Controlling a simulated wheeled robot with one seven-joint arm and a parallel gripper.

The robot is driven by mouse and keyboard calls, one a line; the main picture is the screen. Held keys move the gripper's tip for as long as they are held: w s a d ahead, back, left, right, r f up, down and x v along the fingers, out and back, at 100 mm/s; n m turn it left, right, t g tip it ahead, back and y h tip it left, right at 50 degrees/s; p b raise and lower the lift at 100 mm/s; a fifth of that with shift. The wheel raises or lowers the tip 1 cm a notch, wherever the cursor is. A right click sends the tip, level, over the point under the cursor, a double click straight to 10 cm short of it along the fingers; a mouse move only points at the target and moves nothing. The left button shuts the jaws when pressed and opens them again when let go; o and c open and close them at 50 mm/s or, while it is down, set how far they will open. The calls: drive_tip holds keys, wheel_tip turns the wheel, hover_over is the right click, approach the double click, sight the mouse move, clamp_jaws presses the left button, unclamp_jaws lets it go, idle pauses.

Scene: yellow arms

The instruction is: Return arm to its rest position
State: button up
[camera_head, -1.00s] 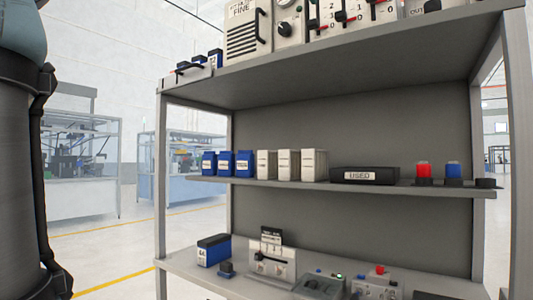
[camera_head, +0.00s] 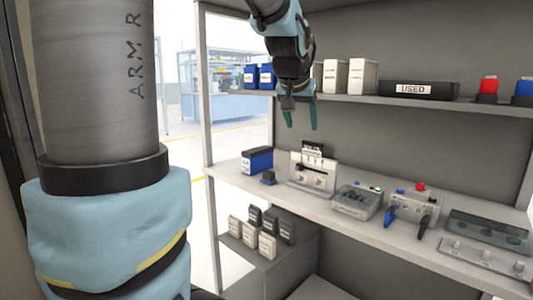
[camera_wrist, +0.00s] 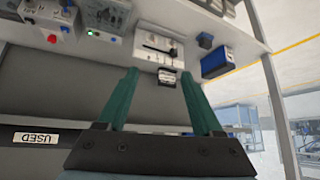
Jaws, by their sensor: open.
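My gripper (camera_head: 300,118) hangs in front of the shelving unit in the head view, with its green fingers pointing down. It is in front of the back panel, between the middle shelf and the lower worktop. In the wrist view my gripper (camera_wrist: 158,92) shows two green fingers spread apart with nothing between them. My arm's large grey link, marked ARM R, and its light blue joint fill the left of the head view.
The middle shelf (camera_head: 385,98) carries white boxes (camera_head: 350,77), a black USED bin (camera_head: 418,90) and red and blue items. The worktop (camera_head: 335,208) holds a blue box (camera_head: 257,160) and several devices. Small boxes (camera_head: 268,244) stand below.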

drive_tip(key=s+a+f+n+g, duration=0.1)
drive_tip(key=s+a+f+g, duration=0.1)
drive_tip(key=s+a+f, duration=0.3)
drive_tip(key=s+a+f+n+g+y, duration=0.1)
drive_tip(key=s+a+f, duration=0.4)
drive_tip(key=f, duration=0.5)
drive_tip(key=s+a+f+n+g+y, duration=0.1)
drive_tip(key=s+a+f+g, duration=0.1)
drive_tip(key=s+a+f, duration=0.3)
wheel_tip(320, 180, down, 3)
drive_tip(key=shift+s+a+f+g, duration=0.2)
drive_tip(key=shift+s+g, duration=0.2)
drive_tip(key=shift+s, duration=0.3)
